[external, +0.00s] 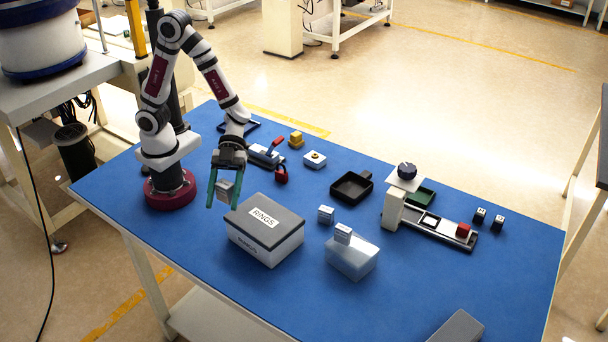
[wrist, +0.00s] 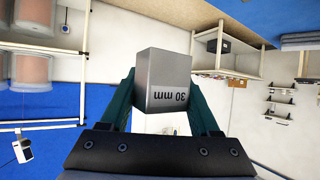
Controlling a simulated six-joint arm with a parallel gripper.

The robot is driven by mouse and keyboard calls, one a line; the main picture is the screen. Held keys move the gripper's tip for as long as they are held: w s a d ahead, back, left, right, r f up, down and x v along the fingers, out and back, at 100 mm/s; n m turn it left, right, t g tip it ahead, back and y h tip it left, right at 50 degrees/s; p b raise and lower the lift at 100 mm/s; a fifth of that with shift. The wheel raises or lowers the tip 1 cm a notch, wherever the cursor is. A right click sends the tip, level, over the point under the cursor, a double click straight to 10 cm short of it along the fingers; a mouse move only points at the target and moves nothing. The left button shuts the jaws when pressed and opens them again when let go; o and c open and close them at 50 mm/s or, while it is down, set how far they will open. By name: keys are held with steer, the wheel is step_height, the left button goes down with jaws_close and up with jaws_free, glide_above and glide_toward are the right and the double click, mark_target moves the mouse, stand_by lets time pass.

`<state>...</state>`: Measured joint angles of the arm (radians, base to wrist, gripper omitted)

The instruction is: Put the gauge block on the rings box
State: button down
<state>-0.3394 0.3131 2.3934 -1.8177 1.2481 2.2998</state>
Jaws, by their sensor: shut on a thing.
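The gauge block (wrist: 165,82) is a grey metal block marked "30 mm", held between my green fingers in the wrist view. It also shows in the external view (external: 224,191). My gripper (external: 221,194) is shut on it and holds it in the air, just left of the rings box. The rings box (external: 284,224) has a dark grey lid with a white "RINGS" label and light sides. It stands on the blue table to the right of my gripper. Its lid is bare apart from the label.
A translucent box (external: 351,260) with a small block (external: 343,233) on it stands right of the rings box, near another small block (external: 326,214). A black tray (external: 351,187) and a red padlock (external: 281,175) lie behind. The blue table's front left is clear.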

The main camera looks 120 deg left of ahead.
glide_above(262, 225)
steer(key=f, duration=0.5)
steer(key=shift+s+d+f, duration=0.1)
steer(key=shift+s+f, duration=0.05)
steer(key=shift+s, duration=0.05)
step_height(262, 225, down, 4)
steer(key=shift+w+f, duration=0.1)
steer(key=shift+w, duration=0.05)
steer(key=shift+f, duration=0.1)
steer(key=shift+c, duration=0.6)
jaws_free()
